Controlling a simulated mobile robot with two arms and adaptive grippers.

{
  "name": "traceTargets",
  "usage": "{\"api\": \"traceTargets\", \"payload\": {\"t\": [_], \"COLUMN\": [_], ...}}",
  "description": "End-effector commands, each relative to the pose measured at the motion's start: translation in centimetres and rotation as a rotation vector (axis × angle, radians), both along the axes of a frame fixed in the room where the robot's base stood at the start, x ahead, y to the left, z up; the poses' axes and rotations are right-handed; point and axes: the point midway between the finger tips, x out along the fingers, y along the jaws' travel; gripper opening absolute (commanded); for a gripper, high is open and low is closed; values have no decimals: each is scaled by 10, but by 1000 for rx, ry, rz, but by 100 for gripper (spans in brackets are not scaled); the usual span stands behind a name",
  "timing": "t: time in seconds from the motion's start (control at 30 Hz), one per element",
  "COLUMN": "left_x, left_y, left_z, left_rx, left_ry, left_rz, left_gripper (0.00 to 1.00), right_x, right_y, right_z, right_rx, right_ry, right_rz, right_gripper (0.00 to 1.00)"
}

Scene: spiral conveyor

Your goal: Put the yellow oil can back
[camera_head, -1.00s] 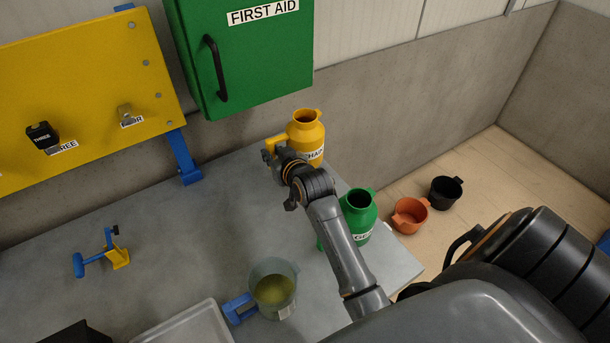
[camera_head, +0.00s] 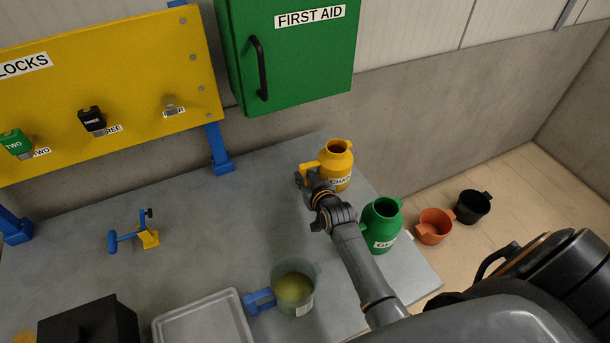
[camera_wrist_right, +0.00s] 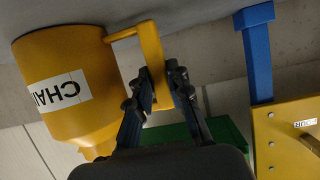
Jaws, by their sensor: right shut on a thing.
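The yellow oil can (camera_head: 338,160), with a white label starting "CHA", stands upright at the back right of the grey workbench (camera_head: 210,220). My right gripper (camera_head: 302,178) is at its handle, on the can's left side. In the right wrist view the can's body (camera_wrist_right: 65,65) fills the left, and the two fingers of my right gripper (camera_wrist_right: 162,88) are closed around the yellow handle (camera_wrist_right: 151,50). The can's base meets or nearly meets the grey surface; I cannot tell if it bears on it. My left gripper is not in view.
A green can (camera_head: 381,226) stands right of my right forearm. A clear jug (camera_head: 294,288) of yellowish liquid, a grey tray (camera_head: 243,318) and a blue-yellow clamp (camera_head: 148,237) are on the bench. Above are the green first aid cabinet (camera_head: 310,60) and yellow lock board (camera_head: 130,50). Mid-bench is clear.

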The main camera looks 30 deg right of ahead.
Motion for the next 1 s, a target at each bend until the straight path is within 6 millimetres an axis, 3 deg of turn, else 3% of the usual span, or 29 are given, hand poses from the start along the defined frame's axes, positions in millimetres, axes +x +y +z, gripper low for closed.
{"api": "traceTargets", "payload": {"t": [0.2,0.23,0.3,0.33,0.63,0.77,1.0], "left_x": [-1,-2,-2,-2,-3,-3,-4], "left_y": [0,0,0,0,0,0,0], "left_z": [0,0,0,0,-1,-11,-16], "left_rx": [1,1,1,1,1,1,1], "left_ry": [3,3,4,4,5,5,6], "left_rz": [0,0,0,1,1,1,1], "left_gripper": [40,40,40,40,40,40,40], "right_x": [0,-1,-1,-1,-1,-1,-36], "right_y": [0,1,1,1,0,0,5], "right_z": [-1,-4,-4,-4,-4,-10,5], "right_rx": [2,5,5,5,4,5,5], "right_ry": [0,4,5,5,4,3,3], "right_rz": [-1,-1,-1,-1,0,-1,-1], "right_gripper": [0,24,39,41,41,41,41]}}
